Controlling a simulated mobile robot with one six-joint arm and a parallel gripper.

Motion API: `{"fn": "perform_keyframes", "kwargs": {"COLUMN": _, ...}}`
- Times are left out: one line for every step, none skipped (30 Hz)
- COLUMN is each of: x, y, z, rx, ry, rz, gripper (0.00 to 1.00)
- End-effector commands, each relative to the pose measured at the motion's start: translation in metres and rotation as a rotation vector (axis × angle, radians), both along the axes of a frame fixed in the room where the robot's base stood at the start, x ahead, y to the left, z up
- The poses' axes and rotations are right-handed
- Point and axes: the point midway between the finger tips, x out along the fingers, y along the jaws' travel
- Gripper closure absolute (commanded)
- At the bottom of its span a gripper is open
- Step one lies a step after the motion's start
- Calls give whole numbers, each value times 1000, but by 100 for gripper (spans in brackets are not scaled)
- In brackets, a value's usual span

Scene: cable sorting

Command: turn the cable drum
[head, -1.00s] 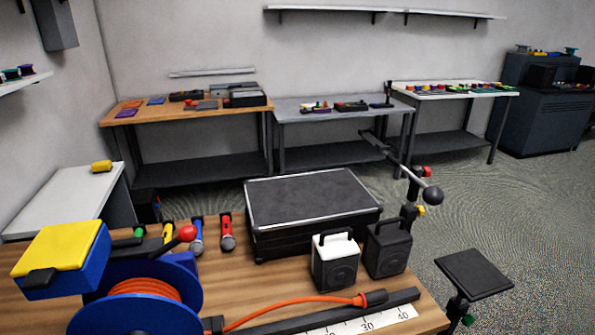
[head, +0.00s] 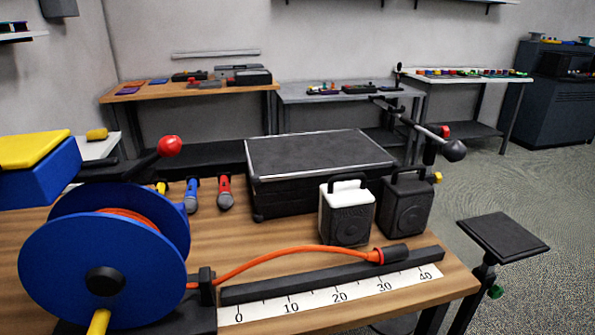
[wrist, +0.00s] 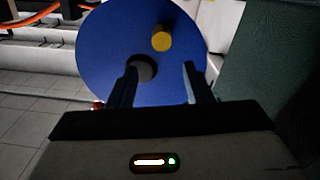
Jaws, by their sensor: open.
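The cable drum (head: 65,262) has blue flanges, a black hub and orange cable wound between them. It stands at the left of the wooden table in the head view. A yellow peg (head: 98,322) sticks out from its near flange, below the hub. In the wrist view the blue drum face (wrist: 105,45) fills the middle, with the yellow peg (wrist: 161,40) and the dark hub. My gripper (wrist: 159,75) is open in front of the face; the peg shows beyond the fingertips, between their lines, and is not gripped. I cannot make out my gripper in the head view.
The orange cable (head: 280,238) runs right from the drum along a dark bar and a white ruler (head: 335,293). A red-knobbed lever (head: 168,146) rises behind the drum. A blue and yellow box (head: 38,170) is at left. A black case (head: 315,155) and two speakers stand behind.

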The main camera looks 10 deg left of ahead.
Motion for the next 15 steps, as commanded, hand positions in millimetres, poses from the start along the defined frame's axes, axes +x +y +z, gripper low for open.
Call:
{"fn": "perform_keyframes", "kwargs": {"x": 0, "y": 0, "z": -14, "rx": 0, "ry": 0, "rz": 0, "gripper": 55}}
{"fn": "perform_keyframes", "kwargs": {"x": 0, "y": 0, "z": -16, "rx": 0, "ry": 0, "rz": 0, "gripper": 55}}
{"fn": "perform_keyframes", "kwargs": {"x": 0, "y": 0, "z": -18, "rx": 1, "ry": 0, "rz": 0, "gripper": 55}}
{"fn": "perform_keyframes", "kwargs": {"x": 0, "y": 0, "z": -19, "rx": 1, "ry": 0, "rz": 0, "gripper": 55}}
{"fn": "perform_keyframes", "kwargs": {"x": 0, "y": 0, "z": -20, "rx": 1, "ry": 0, "rz": -1, "gripper": 55}}
{"fn": "perform_keyframes", "kwargs": {"x": 1, "y": 0, "z": -21, "rx": 1, "ry": 0, "rz": -1, "gripper": 55}}
{"fn": "perform_keyframes", "kwargs": {"x": 3, "y": 1, "z": -21, "rx": 1, "ry": 0, "rz": -2, "gripper": 55}}
{"fn": "perform_keyframes", "kwargs": {"x": 5, "y": 2, "z": -21, "rx": 1, "ry": 1, "rz": -3, "gripper": 55}}
{"fn": "perform_keyframes", "kwargs": {"x": 8, "y": 3, "z": -20, "rx": 1, "ry": 1, "rz": -4, "gripper": 55}}
{"fn": "perform_keyframes", "kwargs": {"x": 12, "y": 5, "z": -20, "rx": 1, "ry": 0, "rz": -4, "gripper": 55}}
{"fn": "perform_keyframes", "kwargs": {"x": 15, "y": 6, "z": -20, "rx": 1, "ry": -1, "rz": -5, "gripper": 55}}
{"fn": "perform_keyframes", "kwargs": {"x": 22, "y": 9, "z": -20, "rx": 1, "ry": 0, "rz": -6, "gripper": 55}}
{"fn": "perform_keyframes", "kwargs": {"x": 26, "y": 11, "z": -20, "rx": 1, "ry": 0, "rz": -6, "gripper": 55}}
{"fn": "perform_keyframes", "kwargs": {"x": 31, "y": 13, "z": -20, "rx": 2, "ry": 0, "rz": -6, "gripper": 55}}
{"fn": "perform_keyframes", "kwargs": {"x": 37, "y": 16, "z": -20, "rx": 2, "ry": 1, "rz": -6, "gripper": 55}}
